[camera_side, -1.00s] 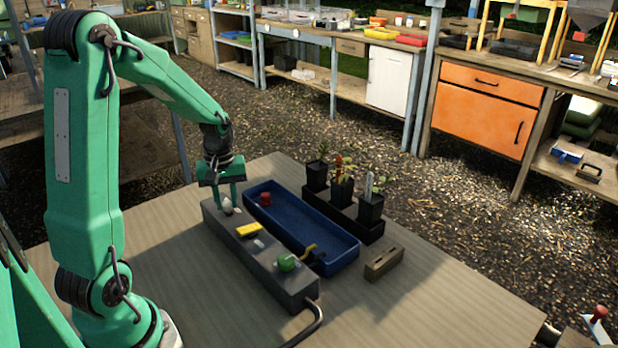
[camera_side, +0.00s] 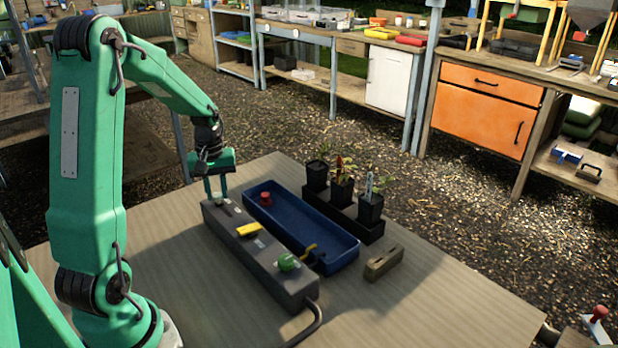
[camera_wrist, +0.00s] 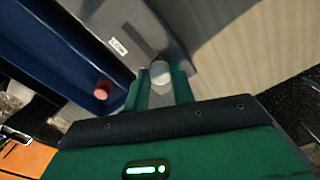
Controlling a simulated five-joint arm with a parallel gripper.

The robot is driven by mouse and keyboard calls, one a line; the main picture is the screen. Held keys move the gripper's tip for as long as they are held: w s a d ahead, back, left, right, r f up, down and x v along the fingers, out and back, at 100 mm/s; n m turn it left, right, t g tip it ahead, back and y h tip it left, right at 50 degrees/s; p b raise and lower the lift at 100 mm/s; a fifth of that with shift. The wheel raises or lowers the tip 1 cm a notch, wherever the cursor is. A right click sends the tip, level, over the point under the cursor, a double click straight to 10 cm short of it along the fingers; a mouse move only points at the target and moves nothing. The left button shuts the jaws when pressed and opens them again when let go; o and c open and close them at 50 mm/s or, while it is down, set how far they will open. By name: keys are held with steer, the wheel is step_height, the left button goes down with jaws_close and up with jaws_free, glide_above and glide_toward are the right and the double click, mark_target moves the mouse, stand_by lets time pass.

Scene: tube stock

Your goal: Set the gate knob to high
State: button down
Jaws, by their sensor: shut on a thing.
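The long grey box (camera_side: 278,263) lies on the table, and its far end is under my gripper (camera_side: 216,192). In the wrist view my gripper (camera_wrist: 160,80) is shut on a whitish knob (camera_wrist: 160,71) at the end of this box, one green finger on each side. A dark mark like a slot (camera_side: 228,208) shows in the box top just in front of the fingers. A small white label (camera_wrist: 118,46) lies near the knob; its lettering is too small to read.
A blue trough (camera_side: 330,236) with a red piece (camera_side: 264,197) lies alongside, then potted plants (camera_side: 370,209). A brown block (camera_side: 384,262) stands to the right. The table's front right is clear.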

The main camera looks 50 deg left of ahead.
mark_target(216, 193)
steer(key=c, duration=1.2)
jaws_free()
steer(key=shift+a, duration=0.2)
steer(key=shift+o, duration=0.2)
steer(key=shift+r, duration=0.15)
steer(key=shift+r, duration=3.8)
